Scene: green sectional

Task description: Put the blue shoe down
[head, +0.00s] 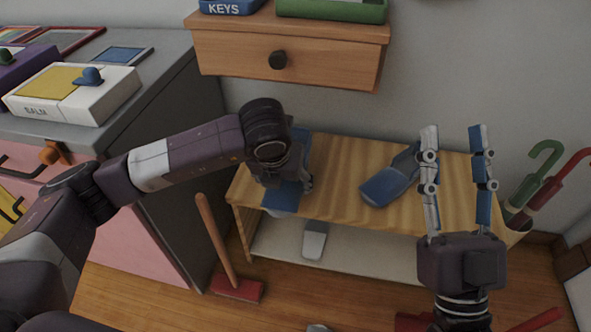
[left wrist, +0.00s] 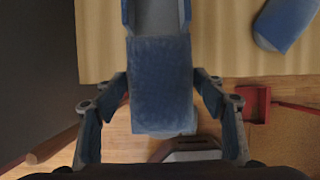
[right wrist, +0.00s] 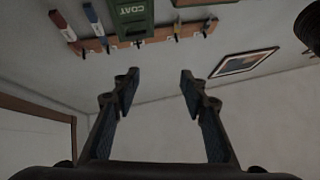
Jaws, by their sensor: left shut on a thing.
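A blue shoe (head: 283,194) is at the left end of the wooden bench (head: 340,155). My left gripper (head: 292,180) is shut on it and hides part of it in the head view. In the left wrist view the shoe (left wrist: 161,85) lies between the two fingers, and its near end sticks out past the bench edge. I cannot tell whether it touches the bench top. A second blue shoe (head: 391,182) lies on the bench further right, apart from the gripper. My right gripper (head: 455,142) is open, empty and pointing up in front of the bench's right end.
A pale shoe-like thing (head: 314,242) is on the bench's lower shelf (head: 350,253). A drawer unit (head: 325,55) hangs above the bench. A red brush with a wooden handle (head: 215,240) stands at left. Umbrellas (head: 535,175) stand at right. The bench top between the shoes is clear.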

